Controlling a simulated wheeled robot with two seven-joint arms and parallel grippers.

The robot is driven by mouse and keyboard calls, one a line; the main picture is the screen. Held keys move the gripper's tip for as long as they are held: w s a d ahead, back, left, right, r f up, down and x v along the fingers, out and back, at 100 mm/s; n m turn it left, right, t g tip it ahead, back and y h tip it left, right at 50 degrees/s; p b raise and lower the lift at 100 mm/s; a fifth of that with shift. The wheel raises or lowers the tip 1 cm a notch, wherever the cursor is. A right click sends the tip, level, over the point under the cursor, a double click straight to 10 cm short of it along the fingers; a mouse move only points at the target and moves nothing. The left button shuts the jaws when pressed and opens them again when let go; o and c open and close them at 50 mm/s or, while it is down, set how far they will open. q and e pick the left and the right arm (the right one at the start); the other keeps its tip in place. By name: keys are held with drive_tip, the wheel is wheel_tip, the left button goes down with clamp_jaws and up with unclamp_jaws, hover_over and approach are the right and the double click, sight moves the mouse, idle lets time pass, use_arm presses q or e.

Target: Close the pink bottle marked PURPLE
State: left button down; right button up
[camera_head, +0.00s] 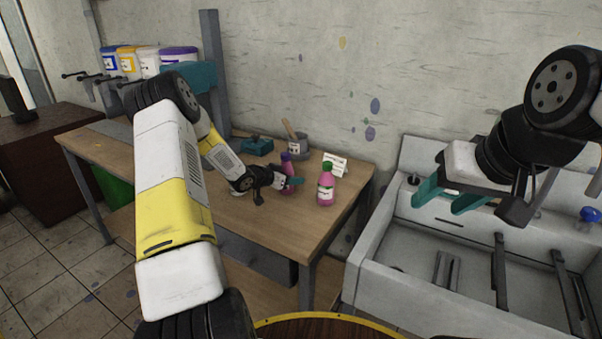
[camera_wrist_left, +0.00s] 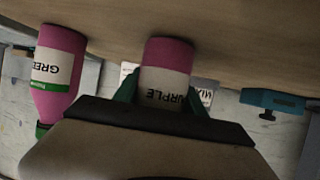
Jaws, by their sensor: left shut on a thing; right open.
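The pink bottle marked PURPLE (camera_head: 287,167) stands on the wooden table, partly hidden behind my left gripper (camera_head: 291,184). Its top looks purple in the head view; I cannot tell how the cap sits. In the left wrist view the PURPLE bottle (camera_wrist_left: 167,75) appears upside down, with teal fingers on both sides of it. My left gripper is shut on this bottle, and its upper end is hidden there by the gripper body. My right gripper (camera_head: 450,197) is open and empty above the sink, well to the right.
A pink bottle marked GREEN (camera_head: 326,187) with a green cap stands to the right, and shows in the wrist view (camera_wrist_left: 57,72). Behind are a grey pot (camera_head: 299,149), a white sign (camera_head: 336,164) and a teal tool (camera_head: 257,146). The sink (camera_head: 415,246) is at right.

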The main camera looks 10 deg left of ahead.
use_arm(q)
drive_tip(key=c, duration=0.7)
unclamp_jaws()
drive_tip(key=shift+f, duration=0.1)
drive_tip(key=shift+o, duration=0.2)
drive_tip(key=shift+s+a+r, duration=0.1)
drive_tip(key=shift+r, duration=0.15)
drive_tip(key=v, duration=1.1)
drive_tip(key=shift+s+a, duration=0.15)
drive_tip(key=shift+s, duration=0.2)
drive_tip(key=shift+r, duration=0.15)
